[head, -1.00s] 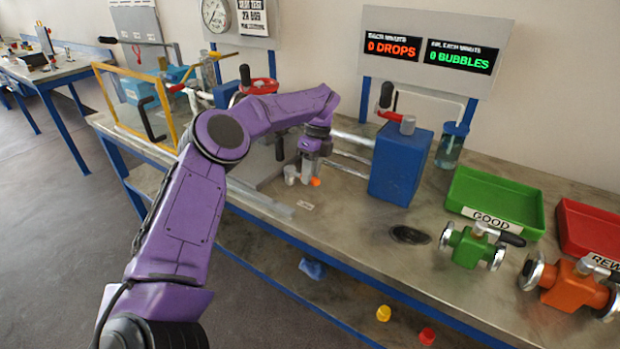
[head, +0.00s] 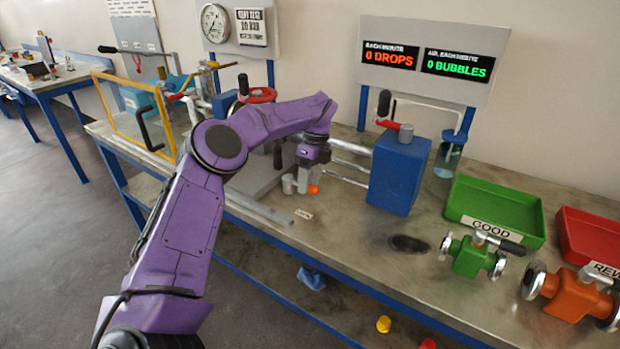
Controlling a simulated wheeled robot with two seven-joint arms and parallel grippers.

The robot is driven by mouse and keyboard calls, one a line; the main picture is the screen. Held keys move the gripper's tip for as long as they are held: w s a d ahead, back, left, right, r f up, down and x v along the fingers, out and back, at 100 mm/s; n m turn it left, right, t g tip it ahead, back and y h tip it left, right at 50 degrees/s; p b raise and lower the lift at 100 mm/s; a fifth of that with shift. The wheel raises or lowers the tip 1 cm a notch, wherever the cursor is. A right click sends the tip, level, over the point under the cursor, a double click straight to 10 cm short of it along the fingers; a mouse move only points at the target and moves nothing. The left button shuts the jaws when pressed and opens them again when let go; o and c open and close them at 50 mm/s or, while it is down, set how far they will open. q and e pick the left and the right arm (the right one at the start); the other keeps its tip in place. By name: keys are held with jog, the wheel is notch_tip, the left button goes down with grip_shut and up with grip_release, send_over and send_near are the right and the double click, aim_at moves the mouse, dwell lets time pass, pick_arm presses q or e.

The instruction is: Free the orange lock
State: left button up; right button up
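A small orange piece (head: 313,189) sits low at the fingertips of my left gripper (head: 303,184), above the bench. I cannot tell whether it is the orange lock. The gripper points down, and its fingers are small and partly merge with a grey metal cylinder (head: 288,183) beside them. I cannot tell whether the fingers are open or closed on something. A larger orange flanged valve (head: 571,298) lies at the right front of the bench, well away from the gripper. My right gripper is not in view.
A blue block (head: 398,175) with a red-and-black handle stands right of the gripper. A green flanged valve (head: 470,257) lies before the green GOOD tray (head: 515,205); a red tray (head: 590,235) is at the right. A yellow frame (head: 125,115) stands left. The bench between block and front edge is mostly clear.

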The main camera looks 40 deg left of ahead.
pick_arm(q)
jog(key=shift+w+r, duration=0.15)
jog(key=shift+r, duration=0.25)
jog(key=p+v, duration=0.4)
jog(key=v, duration=0.5)
jog(key=shift+r+p, duration=0.35)
